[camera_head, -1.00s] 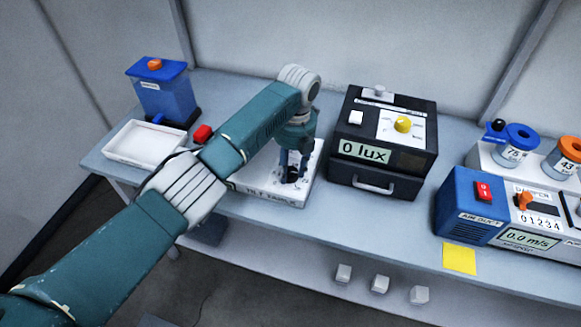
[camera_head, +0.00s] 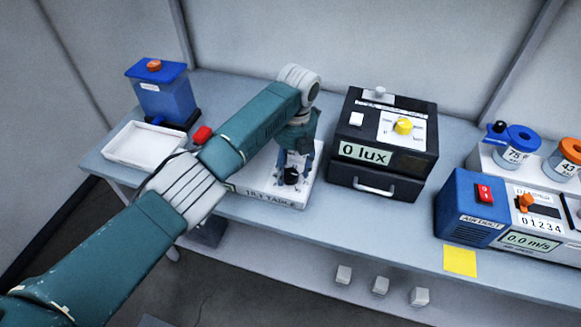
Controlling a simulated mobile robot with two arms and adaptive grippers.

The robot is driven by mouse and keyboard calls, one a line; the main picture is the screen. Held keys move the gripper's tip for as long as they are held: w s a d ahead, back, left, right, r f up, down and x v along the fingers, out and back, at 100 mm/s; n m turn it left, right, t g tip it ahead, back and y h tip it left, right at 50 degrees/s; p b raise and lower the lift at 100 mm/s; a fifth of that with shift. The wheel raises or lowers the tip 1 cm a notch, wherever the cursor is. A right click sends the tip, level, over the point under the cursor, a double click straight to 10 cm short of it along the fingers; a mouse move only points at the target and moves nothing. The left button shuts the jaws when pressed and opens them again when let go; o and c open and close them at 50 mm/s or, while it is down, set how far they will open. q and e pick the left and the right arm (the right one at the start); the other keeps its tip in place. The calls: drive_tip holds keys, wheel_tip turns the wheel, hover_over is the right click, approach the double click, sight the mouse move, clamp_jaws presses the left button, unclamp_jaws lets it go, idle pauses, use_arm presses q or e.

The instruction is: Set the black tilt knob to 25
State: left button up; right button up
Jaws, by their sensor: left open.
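The black tilt knob (camera_head: 291,174) sits on top of the white tilt table (camera_head: 272,196), whose front label is partly covered by my arm. My left gripper (camera_head: 292,180) points down over the table with its fingers around the knob. It is open. The knob's scale and pointer are too small and too hidden by the fingers to read. My right gripper does not show.
A black light box (camera_head: 383,143) reading 0 lux stands just right of the table. A white tray (camera_head: 146,145), a red object (camera_head: 202,134) and a blue container (camera_head: 163,93) are at the left. A blue air duct unit (camera_head: 466,206) stands at the right.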

sight(293, 172)
use_arm(q)
wheel_tip(293, 172, up, 12)
drive_tip(key=shift+d, duration=0.35)
idle(0.5)
